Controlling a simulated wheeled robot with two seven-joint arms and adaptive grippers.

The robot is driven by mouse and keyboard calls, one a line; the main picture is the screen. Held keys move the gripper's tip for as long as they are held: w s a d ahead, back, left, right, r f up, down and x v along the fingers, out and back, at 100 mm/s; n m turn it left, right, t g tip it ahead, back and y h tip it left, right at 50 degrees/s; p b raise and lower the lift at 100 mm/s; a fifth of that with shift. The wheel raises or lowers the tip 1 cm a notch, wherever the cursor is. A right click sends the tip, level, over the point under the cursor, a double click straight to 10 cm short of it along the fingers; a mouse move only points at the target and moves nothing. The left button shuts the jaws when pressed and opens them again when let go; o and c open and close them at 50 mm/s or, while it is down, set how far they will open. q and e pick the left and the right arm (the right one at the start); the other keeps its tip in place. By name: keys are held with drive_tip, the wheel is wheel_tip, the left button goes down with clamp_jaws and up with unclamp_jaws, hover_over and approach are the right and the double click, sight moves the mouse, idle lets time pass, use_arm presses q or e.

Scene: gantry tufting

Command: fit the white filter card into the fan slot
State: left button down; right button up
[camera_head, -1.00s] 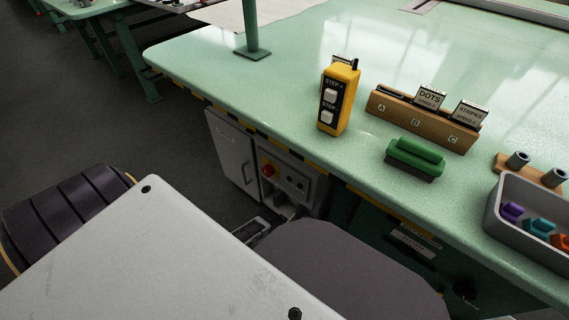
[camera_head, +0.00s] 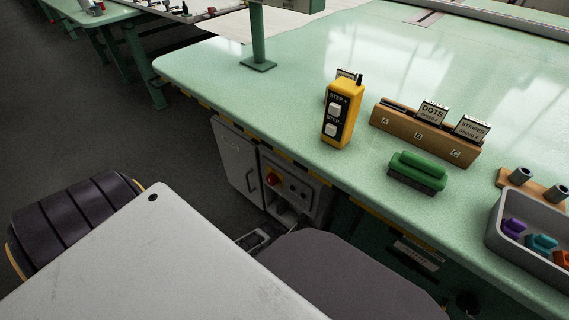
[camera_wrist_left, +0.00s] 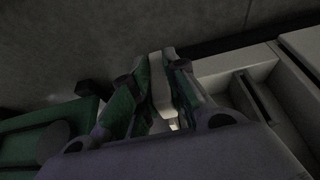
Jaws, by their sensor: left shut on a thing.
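In the left wrist view my left gripper (camera_wrist_left: 168,62) is shut on a pale, thin thing (camera_wrist_left: 160,92), which looks like the white filter card; only a narrow strip shows between the fingers. Just right of the fingers is a pale housing with a dark recessed opening (camera_wrist_left: 262,98); I cannot tell whether this is the fan slot. The card looks apart from that opening. In the head view a grey cabinet (camera_head: 237,158) stands under the table, with a control box (camera_head: 290,186) beside it. Neither gripper shows in the head view.
The green table (camera_head: 300,90) carries a yellow step pendant (camera_head: 343,113), a wooden card rack (camera_head: 400,128), a green-backed brush (camera_head: 418,172) and a grey bin (camera_head: 520,242) of coloured pieces. A green post (camera_head: 258,40) rises at the back. Dark floor (camera_head: 90,120) is clear at left.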

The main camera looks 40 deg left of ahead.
use_arm(q)
drive_tip(key=shift+s+p, duration=0.35)
drive_tip(key=shift+s, duration=0.3)
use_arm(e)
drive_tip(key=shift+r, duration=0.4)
use_arm(q)
drive_tip(key=shift+s, duration=0.1)
